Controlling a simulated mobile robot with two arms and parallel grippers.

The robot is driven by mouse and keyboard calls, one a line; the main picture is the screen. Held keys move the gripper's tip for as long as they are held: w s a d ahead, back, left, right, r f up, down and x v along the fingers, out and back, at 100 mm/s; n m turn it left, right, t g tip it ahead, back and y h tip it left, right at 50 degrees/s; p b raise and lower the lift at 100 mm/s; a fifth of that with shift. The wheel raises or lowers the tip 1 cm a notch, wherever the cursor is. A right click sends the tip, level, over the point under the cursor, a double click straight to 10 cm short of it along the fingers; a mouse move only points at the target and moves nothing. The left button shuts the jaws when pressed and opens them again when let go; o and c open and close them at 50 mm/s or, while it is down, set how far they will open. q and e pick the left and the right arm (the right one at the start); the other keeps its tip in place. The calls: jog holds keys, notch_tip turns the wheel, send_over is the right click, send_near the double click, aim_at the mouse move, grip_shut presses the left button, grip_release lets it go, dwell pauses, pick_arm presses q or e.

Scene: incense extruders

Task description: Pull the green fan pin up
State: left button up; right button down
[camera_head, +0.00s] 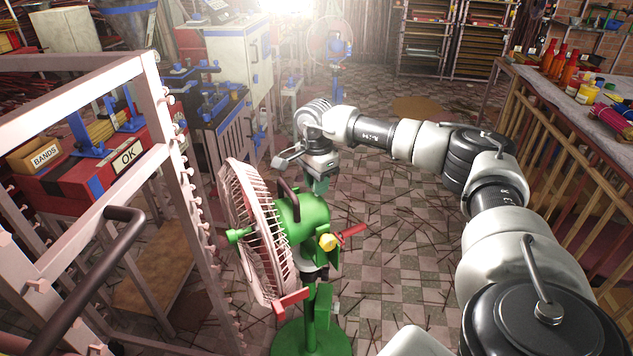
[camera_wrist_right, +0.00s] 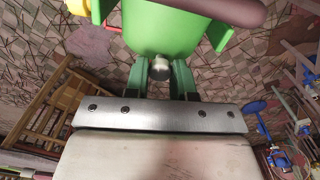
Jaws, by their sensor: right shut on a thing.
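The green fan (camera_head: 300,217) stands on a green post and round base, with a pale wire cage facing left. Its green motor housing (camera_wrist_right: 165,30) fills the top of the right wrist view. A small grey metal pin head (camera_wrist_right: 160,68) sticks out of the housing. My right gripper (camera_wrist_right: 161,70) is shut on this pin, with one green finger on each side of it. In the head view, my right gripper (camera_head: 319,183) is just behind the fan's housing, and the pin is hidden there. My left gripper is not in view.
A pale metal rack (camera_head: 165,115) stands close on the left of the fan. A slatted wooden table (camera_head: 560,110) with bottles is on the right. The tiled floor between is open, with thin sticks scattered over it.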

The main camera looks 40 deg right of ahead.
jog(key=shift+r+p, duration=0.95)
jog(key=shift+r, duration=0.05)
jog(key=shift+w+f, duration=0.1)
jog(key=c, duration=0.9)
grip_release()
jog(key=shift+c, duration=0.2)
notch_tip(320, 180, up, 11)
jog(key=shift+f, duration=0.15)
